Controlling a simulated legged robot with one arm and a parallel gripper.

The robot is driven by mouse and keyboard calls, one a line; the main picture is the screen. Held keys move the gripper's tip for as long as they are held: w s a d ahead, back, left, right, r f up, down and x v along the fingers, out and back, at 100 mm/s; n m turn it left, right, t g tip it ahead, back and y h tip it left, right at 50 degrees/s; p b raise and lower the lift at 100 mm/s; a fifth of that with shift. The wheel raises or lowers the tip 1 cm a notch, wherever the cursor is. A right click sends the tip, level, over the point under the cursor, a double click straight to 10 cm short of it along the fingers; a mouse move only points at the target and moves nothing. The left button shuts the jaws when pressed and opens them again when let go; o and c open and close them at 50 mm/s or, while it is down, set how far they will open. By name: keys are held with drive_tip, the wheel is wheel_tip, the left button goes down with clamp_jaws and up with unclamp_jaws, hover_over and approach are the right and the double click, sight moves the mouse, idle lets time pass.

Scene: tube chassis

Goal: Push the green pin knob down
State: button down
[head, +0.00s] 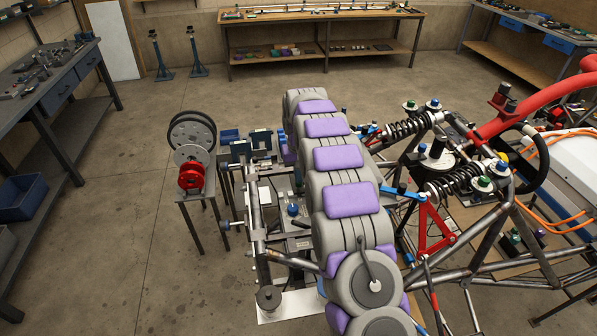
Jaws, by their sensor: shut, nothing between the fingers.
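Green knobs show on the tube chassis in the head view. One green knob (409,105) sits at the top of the far black coil-spring shock. Another green knob (484,183) sits at the top of the near shock, beside a blue knob (502,168). A smaller green item (515,236) lies lower, on a board under the tubes. I cannot tell which of these is the pin knob, or how far any is pressed. My grey and purple arm reaches forward, left of the chassis. My gripper is not visible; the arm hides what lies behind it.
A red curved tube (520,103) and grey chassis tubes (490,238) fill the right. A small stand (193,190) with discs and a red part is at left. A workbench (320,14) stands at the back. Floor is clear between the left bench (50,95) and the stand.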

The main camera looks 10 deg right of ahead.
drive_tip(key=shift+f+p, duration=0.35)
drive_tip(key=shift+f, duration=0.7)
drive_tip(key=shift+s, duration=0.1)
wheel_tip(320, 180, up, 14)
drive_tip(key=p, duration=0.2)
drive_tip(key=shift+w+r, duration=0.15)
drive_tip(key=shift+w, duration=0.05)
drive_tip(key=shift+s, duration=0.1)
